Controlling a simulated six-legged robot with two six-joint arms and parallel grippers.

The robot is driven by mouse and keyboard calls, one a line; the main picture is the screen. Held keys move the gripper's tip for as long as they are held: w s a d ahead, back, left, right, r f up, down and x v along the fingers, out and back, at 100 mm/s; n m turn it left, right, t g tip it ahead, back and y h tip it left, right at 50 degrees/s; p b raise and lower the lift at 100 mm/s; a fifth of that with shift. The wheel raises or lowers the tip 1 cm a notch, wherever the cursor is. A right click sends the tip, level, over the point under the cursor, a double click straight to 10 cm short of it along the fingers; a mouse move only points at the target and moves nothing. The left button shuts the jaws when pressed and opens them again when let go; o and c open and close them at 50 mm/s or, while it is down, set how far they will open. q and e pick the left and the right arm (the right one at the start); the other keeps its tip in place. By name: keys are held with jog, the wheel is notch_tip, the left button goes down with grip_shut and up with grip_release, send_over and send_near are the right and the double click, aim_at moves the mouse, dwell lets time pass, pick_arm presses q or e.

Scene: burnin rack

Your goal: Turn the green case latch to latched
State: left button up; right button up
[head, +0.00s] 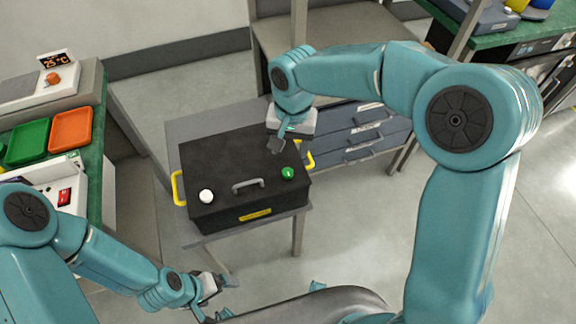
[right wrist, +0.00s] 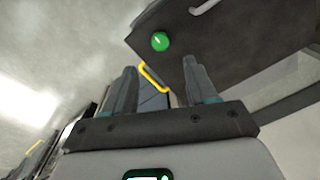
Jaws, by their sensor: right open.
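A black case (head: 240,170) with a grey handle (head: 247,184) and yellow side handles lies on a grey table. The round green latch (head: 288,173) sits on its top near the right front corner; it also shows in the right wrist view (right wrist: 160,41). A white round latch (head: 206,196) is near the left front corner. My right gripper (head: 277,145) is open and empty, above the case's right part, behind the green latch and apart from it. In the right wrist view its two fingers (right wrist: 160,82) stand apart. My left gripper (head: 222,290) is low at the front left, its jaws unclear.
A bench at left holds a green tray (head: 27,141), an orange tray (head: 71,129) and a red switch (head: 64,197). Blue drawers (head: 350,135) stand behind the case on the right. A yellow case handle (right wrist: 153,75) shows beyond the right fingers.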

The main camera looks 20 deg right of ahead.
aim_at(288, 172)
jog(key=f, duration=0.9)
jog(key=shift+a+f, duration=0.2)
jog(key=shift+f, duration=0.05)
jog(key=c, duration=1.1)
